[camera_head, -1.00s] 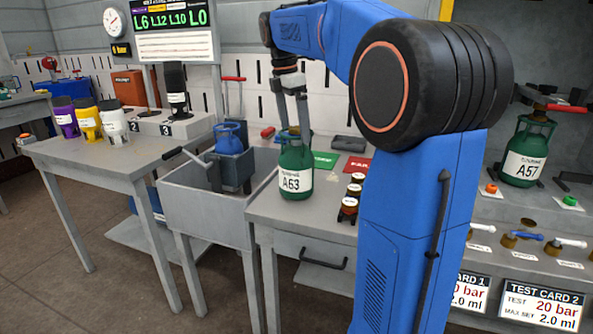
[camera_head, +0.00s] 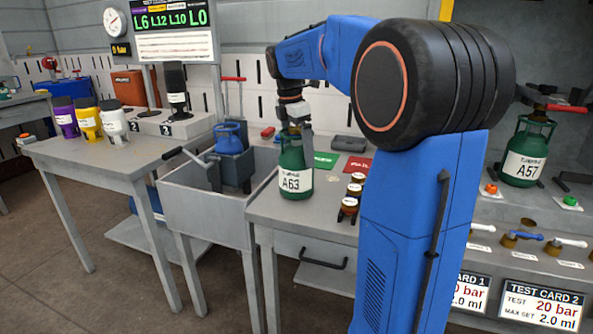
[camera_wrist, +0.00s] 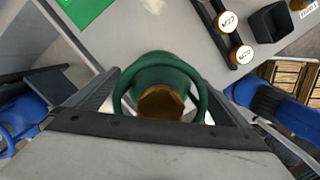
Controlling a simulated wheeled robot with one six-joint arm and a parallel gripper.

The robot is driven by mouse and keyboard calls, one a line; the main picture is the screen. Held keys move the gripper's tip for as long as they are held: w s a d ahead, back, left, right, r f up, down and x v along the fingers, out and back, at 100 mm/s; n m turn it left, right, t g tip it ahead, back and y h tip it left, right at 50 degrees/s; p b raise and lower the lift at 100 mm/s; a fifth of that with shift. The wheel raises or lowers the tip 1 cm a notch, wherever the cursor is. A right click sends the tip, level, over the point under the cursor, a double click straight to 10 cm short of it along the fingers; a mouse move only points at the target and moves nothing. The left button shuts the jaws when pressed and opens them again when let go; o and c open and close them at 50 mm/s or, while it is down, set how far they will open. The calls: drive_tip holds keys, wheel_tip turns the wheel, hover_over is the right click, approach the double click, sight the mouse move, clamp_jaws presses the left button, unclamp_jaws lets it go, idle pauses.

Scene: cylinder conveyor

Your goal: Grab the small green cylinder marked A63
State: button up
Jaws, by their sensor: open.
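The small green cylinder marked A63 (camera_head: 295,175) stands upright on the grey table, its white label facing the head camera. My gripper (camera_head: 295,135) is right above it, pointing down, with its fingers at the cylinder's top collar. In the wrist view the cylinder's green collar and brass valve (camera_wrist: 162,101) show between my two open fingers. The fingers are on either side of the collar; I cannot tell whether they touch it. The lower body of the cylinder is mostly hidden in the wrist view.
A grey sink-like tub (camera_head: 200,205) with a blue cylinder (camera_head: 229,138) is to the left. Green and red mats lie behind. Another green cylinder, A57 (camera_head: 525,155), stands at far right.

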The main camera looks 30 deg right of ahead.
drive_tip(key=c, duration=1.9)
drive_tip(key=shift+r, duration=0.1)
drive_tip(key=shift+c, duration=0.6)
drive_tip(key=shift+r, duration=0.1)
